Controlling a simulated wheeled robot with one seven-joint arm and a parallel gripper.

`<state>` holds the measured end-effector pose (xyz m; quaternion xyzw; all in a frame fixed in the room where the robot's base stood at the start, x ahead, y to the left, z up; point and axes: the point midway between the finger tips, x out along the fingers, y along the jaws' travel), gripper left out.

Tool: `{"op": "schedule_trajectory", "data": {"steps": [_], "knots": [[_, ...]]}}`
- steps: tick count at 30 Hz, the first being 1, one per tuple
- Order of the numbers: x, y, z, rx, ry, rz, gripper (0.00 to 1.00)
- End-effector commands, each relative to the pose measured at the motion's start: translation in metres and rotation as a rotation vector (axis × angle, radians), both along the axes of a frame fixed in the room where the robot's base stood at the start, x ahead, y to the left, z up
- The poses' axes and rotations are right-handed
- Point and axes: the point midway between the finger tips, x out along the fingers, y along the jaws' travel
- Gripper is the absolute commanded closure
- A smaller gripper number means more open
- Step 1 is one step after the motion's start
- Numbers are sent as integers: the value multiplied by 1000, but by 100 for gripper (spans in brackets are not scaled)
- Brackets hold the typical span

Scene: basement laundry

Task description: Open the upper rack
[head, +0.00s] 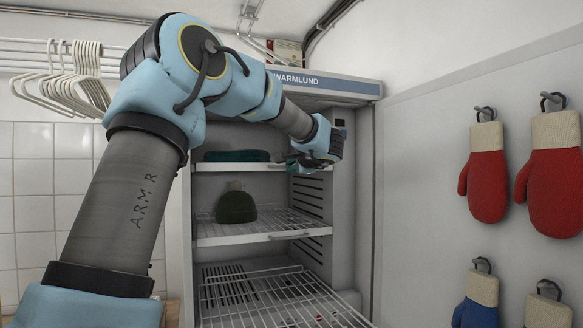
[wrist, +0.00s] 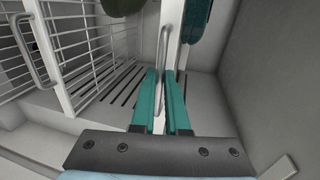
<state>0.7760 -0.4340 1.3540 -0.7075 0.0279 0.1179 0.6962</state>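The upper rack (head: 228,167) is a white wire shelf high inside the open Warmlund cabinet, with a dark green folded cloth (head: 237,156) on it. Its front edge looks about level with the cabinet opening. My gripper (head: 297,163) is at the right part of that front edge, with my forearm above it. In the wrist view the two teal fingers (wrist: 162,75) stand close together on either side of the rack's pale bar handle (wrist: 163,45) and look closed on it. The exact contact at the fingertips is hard to see.
A middle rack (head: 238,239) with a dark green hat (head: 236,207) sits below. The lowest rack (head: 270,300) sticks out in front. The cabinet's right side (head: 364,210) is close to my gripper. Hangers (head: 75,80) hang at left; red mittens (head: 487,183) hang on the right wall.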

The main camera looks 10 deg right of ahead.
Motion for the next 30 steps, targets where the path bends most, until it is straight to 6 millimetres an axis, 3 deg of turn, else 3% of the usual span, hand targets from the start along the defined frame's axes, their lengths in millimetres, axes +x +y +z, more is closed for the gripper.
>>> {"op": "schedule_trajectory", "data": {"steps": [3, 30], "knots": [[0, 0, 0, 0, 0, 0, 100], [0, 0, 0, 0, 0, 0, 100]]}}
